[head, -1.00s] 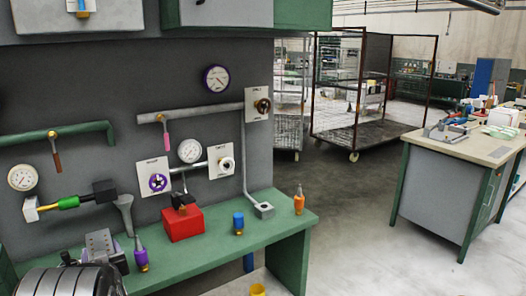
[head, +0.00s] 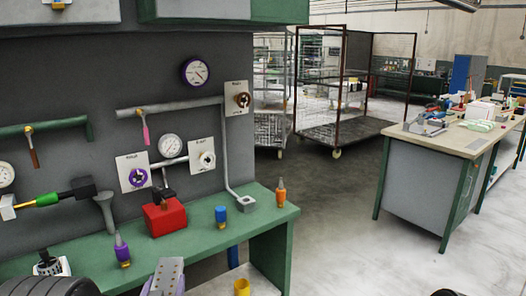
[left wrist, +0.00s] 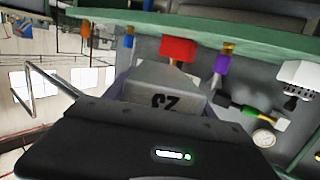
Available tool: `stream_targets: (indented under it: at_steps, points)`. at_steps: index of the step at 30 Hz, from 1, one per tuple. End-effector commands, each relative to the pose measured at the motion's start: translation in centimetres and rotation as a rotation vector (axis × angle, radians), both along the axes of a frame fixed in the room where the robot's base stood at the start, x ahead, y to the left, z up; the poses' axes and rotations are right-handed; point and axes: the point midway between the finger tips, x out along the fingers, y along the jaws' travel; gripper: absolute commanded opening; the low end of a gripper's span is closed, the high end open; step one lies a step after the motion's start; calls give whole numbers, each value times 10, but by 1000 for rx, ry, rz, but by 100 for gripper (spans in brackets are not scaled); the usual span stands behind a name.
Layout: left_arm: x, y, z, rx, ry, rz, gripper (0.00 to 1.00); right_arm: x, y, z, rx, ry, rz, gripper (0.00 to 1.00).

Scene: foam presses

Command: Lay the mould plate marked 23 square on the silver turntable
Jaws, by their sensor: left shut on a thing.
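The grey mould plate (left wrist: 140,98) shows in the left wrist view, its number 23 upside down in the picture. My left gripper (head: 165,283) is at the bottom of the head view, in front of the green bench, and is shut on the plate. In the wrist view the dark gripper body covers the plate's near part. I cannot make out the silver turntable in either current view. My right gripper is not in view.
The green bench (head: 195,243) carries a red block (head: 165,220), a blue-topped bottle (head: 221,217), an orange one (head: 281,193) and a purple one (head: 122,250). Pipes and gauges line the panel behind. Open floor (head: 330,220) separates it from a cluttered worktable (head: 440,138); cage trolleys stand behind.

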Motion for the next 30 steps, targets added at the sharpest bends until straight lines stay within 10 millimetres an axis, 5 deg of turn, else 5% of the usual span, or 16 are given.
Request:
stream_targets:
  at_steps: [3,9,20,30]
  points:
    - [-10,-36,-17,0,-4,-76,0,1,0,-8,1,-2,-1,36]
    - [-14,-60,-25,1,-7,-119,0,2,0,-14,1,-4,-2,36]
    - [-16,-59,-22,-1,-7,-117,0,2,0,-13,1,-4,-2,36]
    - [-54,-59,-4,-1,-6,-116,0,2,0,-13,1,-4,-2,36]
